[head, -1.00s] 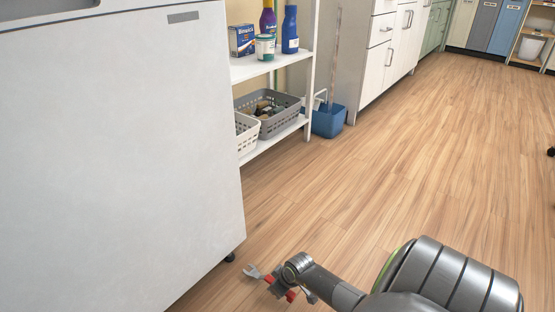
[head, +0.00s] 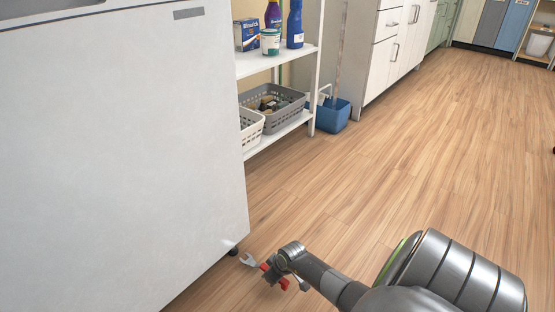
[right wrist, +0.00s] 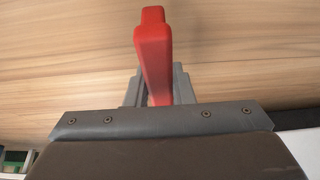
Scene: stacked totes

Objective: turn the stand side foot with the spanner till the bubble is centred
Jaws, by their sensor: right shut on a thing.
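The white stand (head: 120,150) fills the left of the head view. Its dark side foot (head: 233,251) shows under its near right lower corner. My right gripper (head: 272,275) is shut on the red handle of the spanner (head: 248,260), low above the floor. The spanner's grey open jaw points left toward the foot, close to it, with a small gap in the picture. In the right wrist view the red spanner handle (right wrist: 154,55) stands up between the grey fingers (right wrist: 157,88); its jaw end is hidden there. No bubble level shows. My left gripper is out of view.
A white shelf (head: 280,60) with bottles, a box and baskets stands behind the stand. A blue bucket (head: 332,117) is on the floor beside white drawers (head: 385,45). The wooden floor (head: 410,180) right of the stand is clear.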

